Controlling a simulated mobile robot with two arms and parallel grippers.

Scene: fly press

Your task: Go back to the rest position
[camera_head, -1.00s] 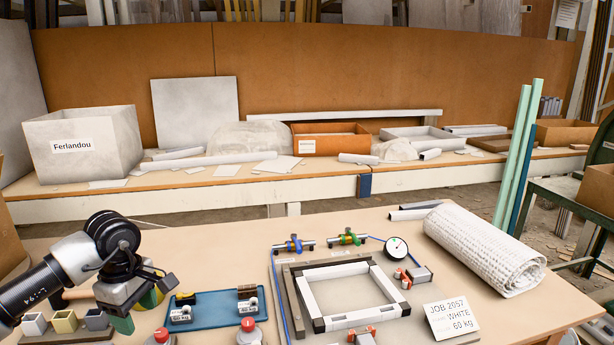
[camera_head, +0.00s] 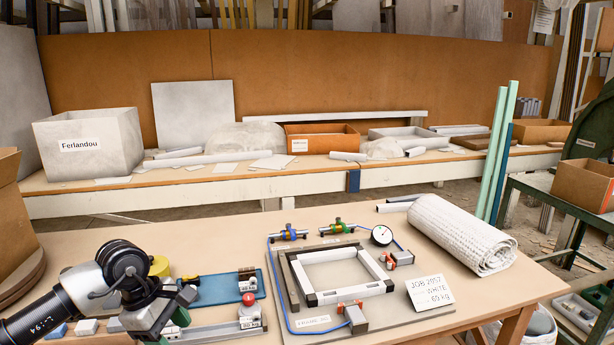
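My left gripper (camera_head: 169,328) hangs over the front left of the work table (camera_head: 385,325). Its two green-tipped fingers stand apart, with nothing seen between them. It is in front of the blue tray (camera_head: 220,290) and partly hides small blocks and a yellow round thing (camera_head: 159,266) behind it. My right gripper is not in view.
A white frame (camera_head: 345,276) lies on a grey board with clamps, a blue hose and a gauge (camera_head: 381,235). A job card (camera_head: 430,292) and a rolled white textile (camera_head: 462,235) are to the right. A red button (camera_head: 248,299) is near the gripper. The table's right front is clear.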

